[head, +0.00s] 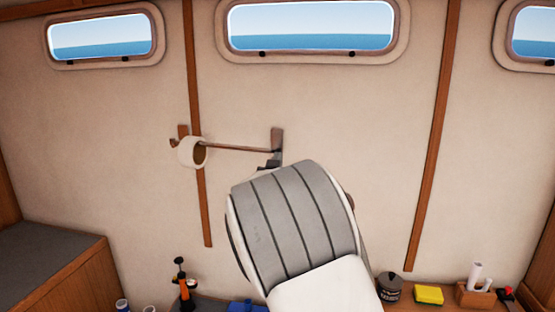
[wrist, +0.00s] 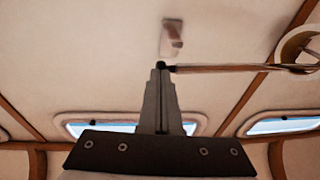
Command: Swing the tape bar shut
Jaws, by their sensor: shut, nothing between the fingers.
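The tape bar (head: 238,148) is a thin brown rod on the cabin wall. A cream tape roll (head: 192,152) hangs around its left part in the head view. A bracket (head: 277,140) stands at the rod's right end. The wrist view is upside down: it shows the bar (wrist: 230,68), its dark-tipped end, part of the roll (wrist: 297,45), and the bracket (wrist: 172,36) apart from that end. My gripper (wrist: 160,68) is shut and empty, its tips right beside the bar's end; I cannot tell if they touch. In the head view my arm mostly hides it.
Windows (head: 310,26) line the upper wall, and wooden strips (head: 430,150) run down it. Below stand a dark pot (head: 389,288), a yellow sponge (head: 429,295) and an orange-and-black tool (head: 184,288). A cabinet (head: 60,260) is at lower left. The wall right of my arm is clear.

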